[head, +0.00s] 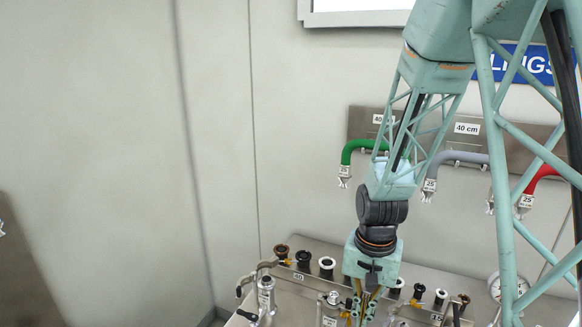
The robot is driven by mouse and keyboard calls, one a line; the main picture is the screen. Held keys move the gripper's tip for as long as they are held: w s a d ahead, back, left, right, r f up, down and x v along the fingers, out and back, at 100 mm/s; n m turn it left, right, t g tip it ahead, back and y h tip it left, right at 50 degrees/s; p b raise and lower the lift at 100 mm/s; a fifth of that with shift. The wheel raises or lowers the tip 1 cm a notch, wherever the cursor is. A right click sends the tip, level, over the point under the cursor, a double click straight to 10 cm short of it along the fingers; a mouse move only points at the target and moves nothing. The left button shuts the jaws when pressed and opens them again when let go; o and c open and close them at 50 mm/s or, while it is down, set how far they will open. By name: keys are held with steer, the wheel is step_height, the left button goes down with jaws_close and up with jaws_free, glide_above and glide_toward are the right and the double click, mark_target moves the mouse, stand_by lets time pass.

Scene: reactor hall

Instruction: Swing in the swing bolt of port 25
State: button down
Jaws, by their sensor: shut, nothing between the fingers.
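My gripper (365,306) is at the lower middle of the head view, pointing down over a metal panel with several ports. Its narrow brass-coloured fingers are close together, shut with nothing seen between them. Their tips are near the bottom edge of the picture. A capped metal fitting (331,298) stands just left of the fingers, with a white label (329,321) below it that I cannot read for certain. I cannot tell which fitting is port 25, and no swing bolt can be made out. My gripper hides part of the panel behind it.
The panel (420,273) carries a "40" label (298,277), a left metal fitting (266,293) and several black-and-white stubs (327,266). A gauge (495,288) stands at right. Green (357,149), grey (462,157) and red (541,172) hoses hang on the wall rack behind my arm.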

steer(key=shift+r+p, duration=1.15)
steer(key=shift+r, duration=1.15)
